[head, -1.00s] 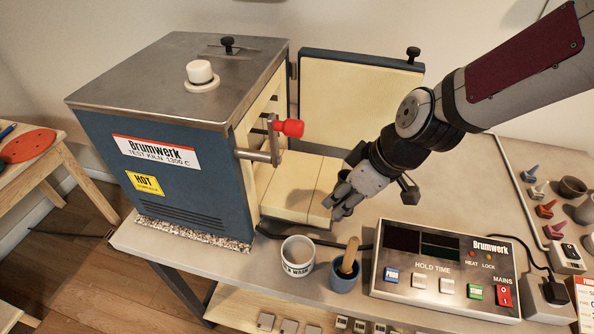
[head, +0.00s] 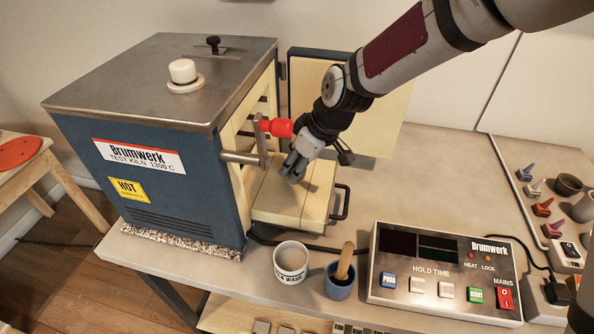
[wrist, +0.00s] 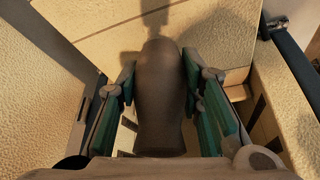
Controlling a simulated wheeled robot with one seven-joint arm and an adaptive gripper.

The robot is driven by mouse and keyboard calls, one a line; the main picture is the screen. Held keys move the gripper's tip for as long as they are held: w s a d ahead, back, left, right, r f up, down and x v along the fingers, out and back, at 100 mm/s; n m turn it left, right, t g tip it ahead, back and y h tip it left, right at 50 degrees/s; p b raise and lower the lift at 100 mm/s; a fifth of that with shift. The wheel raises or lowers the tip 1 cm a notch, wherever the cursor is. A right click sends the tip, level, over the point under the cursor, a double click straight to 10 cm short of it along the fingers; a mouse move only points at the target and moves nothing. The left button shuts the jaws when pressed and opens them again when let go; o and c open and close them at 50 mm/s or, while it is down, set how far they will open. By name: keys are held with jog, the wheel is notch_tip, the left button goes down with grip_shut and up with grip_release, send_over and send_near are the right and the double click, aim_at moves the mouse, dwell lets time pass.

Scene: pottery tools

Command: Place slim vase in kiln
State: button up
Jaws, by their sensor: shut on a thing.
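The slim vase (wrist: 162,100) is dark brown and fills the middle of the wrist view. My gripper (wrist: 160,88) is shut on it, with a green-padded finger on each side. In the head view my gripper (head: 293,168) is just right of the blue kiln (head: 175,165), by its open right side and above a cream slab (head: 305,200) that sticks out there. The vase cannot be made out in the head view. The kiln's door (head: 385,120) stands open behind my arm. Much of the chamber is hidden.
A red-knobbed lever (head: 275,127) juts from the kiln's front edge close to my gripper. A black handle (head: 343,202) sits at the slab's end. A white cup (head: 291,262), a blue pot (head: 340,282) and a control box (head: 445,275) stand in front.

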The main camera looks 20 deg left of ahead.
jog(key=shift+f, duration=1)
jog(key=shift+f, duration=0.2)
jog(key=o, duration=1.2)
jog(key=shift+r, duration=0.25)
jog(key=v, duration=1.2)
jog(key=shift+s, duration=0.1)
